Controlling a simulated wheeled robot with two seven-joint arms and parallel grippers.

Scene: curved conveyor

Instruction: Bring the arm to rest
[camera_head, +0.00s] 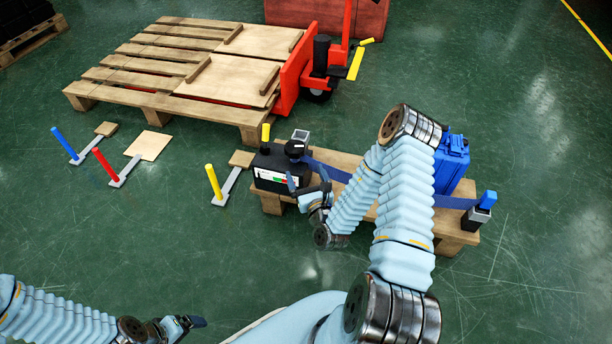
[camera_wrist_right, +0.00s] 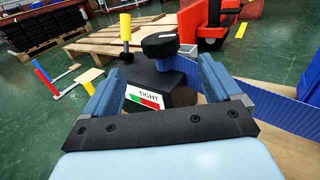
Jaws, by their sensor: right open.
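My right arm (camera_head: 405,200) reaches forward over a small wooden pallet (camera_head: 455,228). Its gripper (camera_head: 309,182) is at the pallet's left end, beside a black box (camera_head: 268,163) with a black knob (camera_head: 295,148) on top. In the right wrist view the gripper (camera_wrist_right: 160,88) is open. The black knob (camera_wrist_right: 160,44) and the box's label reading "TIGHT" (camera_wrist_right: 146,97) show between and beyond its fingers; nothing is visibly held. My left gripper (camera_head: 187,324) is low at the bottom left, away from the pallet; its finger gap is unclear.
A blue strap (camera_head: 452,202) crosses the pallet to a blue-topped fitting (camera_head: 487,200). A blue case (camera_head: 452,165) stands there. Yellow (camera_head: 214,182), red (camera_head: 102,163) and blue (camera_head: 64,143) levers stand left. A large pallet (camera_head: 165,104) and red jack (camera_head: 293,75) lie behind.

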